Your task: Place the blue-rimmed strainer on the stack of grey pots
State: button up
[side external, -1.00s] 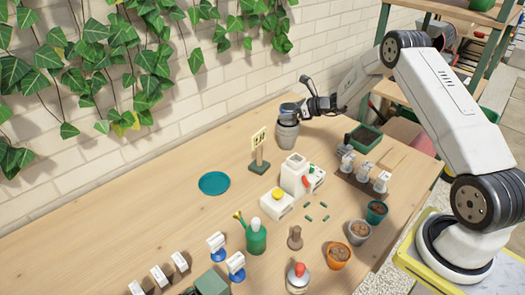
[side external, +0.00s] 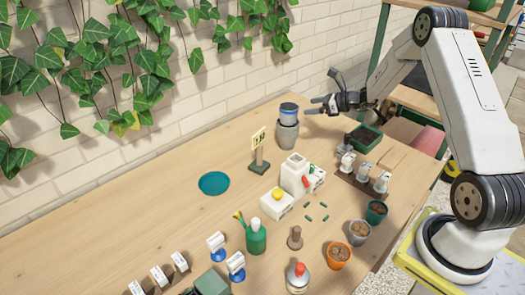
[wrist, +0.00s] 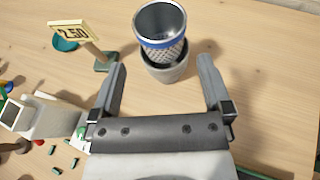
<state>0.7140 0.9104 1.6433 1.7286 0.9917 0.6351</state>
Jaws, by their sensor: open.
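The blue-rimmed strainer (side external: 288,111) sits upright on top of the stack of grey pots (side external: 287,136) near the wall. In the wrist view the strainer (wrist: 161,30) shows its metal mesh and blue band, resting in the mouth of the top grey pot (wrist: 168,68). My gripper (side external: 319,106) is to the right of the strainer, apart from it. In the wrist view my gripper (wrist: 160,72) has its two fingers wide apart and empty, with the strainer and pots beyond and between the fingertips.
A price sign (side external: 259,150) stands just left of the pots. A dark green tray (side external: 363,138) is at the right. The table around the teal saucer (side external: 214,183) is mostly clear.

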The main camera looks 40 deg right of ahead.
jog(key=shift+v, duration=1.35)
jog(key=s+a+n+g, duration=0.2)
jog(key=a+n+g, duration=0.1)
jog(key=a, duration=0.3)
jog(key=s+a+n+g, duration=0.3)
jog(key=a+n, duration=0.2)
jog(key=a, duration=0.1)
jog(key=s+a+n+g, duration=0.2)
jog(key=s+a+n, duration=0.1)
jog(key=a+n, duration=0.2)
jog(key=shift+s+a+r+g, duration=0.1)
jog(key=shift+a+r+g, duration=0.1)
jog(key=shift+a, duration=0.15)
jog(key=shift+s+a+r+g, duration=0.1)
jog(key=shift+a+g, duration=0.1)
jog(key=shift+a, duration=0.15)
jog(key=s+a+r+n+h, duration=0.1)
jog(key=s+a+n, duration=0.3)
jog(key=n, duration=0.5)
jog(key=s+a+r+n+g+h, duration=0.1)
jog(key=s+a+n+h, duration=0.3)
jog(key=s+n, duration=0.4)
jog(key=shift+s+r+n, duration=0.15)
jog(key=shift+s+n, duration=0.2)
jog(key=shift+n, duration=0.35)
